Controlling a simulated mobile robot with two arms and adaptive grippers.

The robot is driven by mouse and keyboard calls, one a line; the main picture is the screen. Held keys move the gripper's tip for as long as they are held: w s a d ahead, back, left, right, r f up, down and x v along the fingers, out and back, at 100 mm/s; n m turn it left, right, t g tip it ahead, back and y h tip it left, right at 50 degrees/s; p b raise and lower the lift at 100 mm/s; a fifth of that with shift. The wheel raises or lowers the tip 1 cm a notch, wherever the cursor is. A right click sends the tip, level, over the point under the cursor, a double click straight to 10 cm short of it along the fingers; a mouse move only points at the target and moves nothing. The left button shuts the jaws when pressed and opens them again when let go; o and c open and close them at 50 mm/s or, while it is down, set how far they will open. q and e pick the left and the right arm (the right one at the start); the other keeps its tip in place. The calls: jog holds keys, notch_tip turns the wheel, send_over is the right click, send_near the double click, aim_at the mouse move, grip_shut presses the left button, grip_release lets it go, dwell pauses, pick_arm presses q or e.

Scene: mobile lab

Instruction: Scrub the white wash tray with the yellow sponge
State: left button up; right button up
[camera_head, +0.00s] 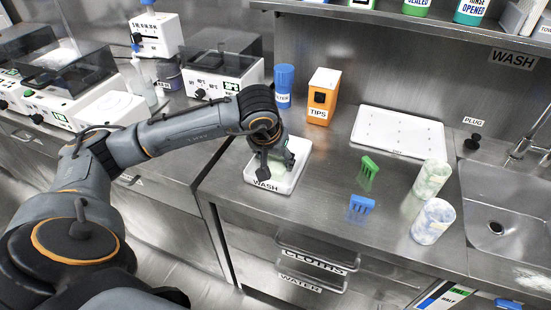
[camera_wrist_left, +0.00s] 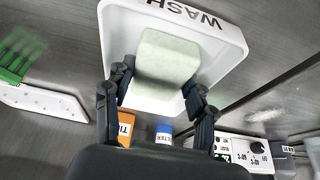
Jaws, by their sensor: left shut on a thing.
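The white wash tray (camera_head: 290,182), lettered WASH on its front, sits near the left front corner of the steel counter. It also shows in the left wrist view (camera_wrist_left: 228,35). The sponge (camera_wrist_left: 165,62), a pale yellow-green block, is over the tray's inside; I cannot tell whether it touches the floor of the tray. In the head view it is mostly hidden behind my left gripper (camera_head: 274,160). In the wrist view my left gripper (camera_wrist_left: 160,88) is shut on the sponge, a finger at each side. My right gripper is not in view.
Behind the tray stand a blue-capped bottle (camera_head: 284,88) and an orange TIPS box (camera_head: 322,98). To the right are a white perforated tray (camera_head: 400,130), green rack (camera_head: 368,170), blue rack (camera_head: 361,208), two speckled cups (camera_head: 432,222) and a sink (camera_head: 505,205). Counter between tray and racks is clear.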

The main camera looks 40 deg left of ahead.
pick_arm(q)
notch_tip(320, 180, up, 4)
jog(key=p, duration=0.2)
jog(key=shift+r+p, duration=0.25)
jog(key=shift+p, duration=0.05)
jog(key=shift+r+p, duration=1.05)
jog(key=shift+r, duration=0.65)
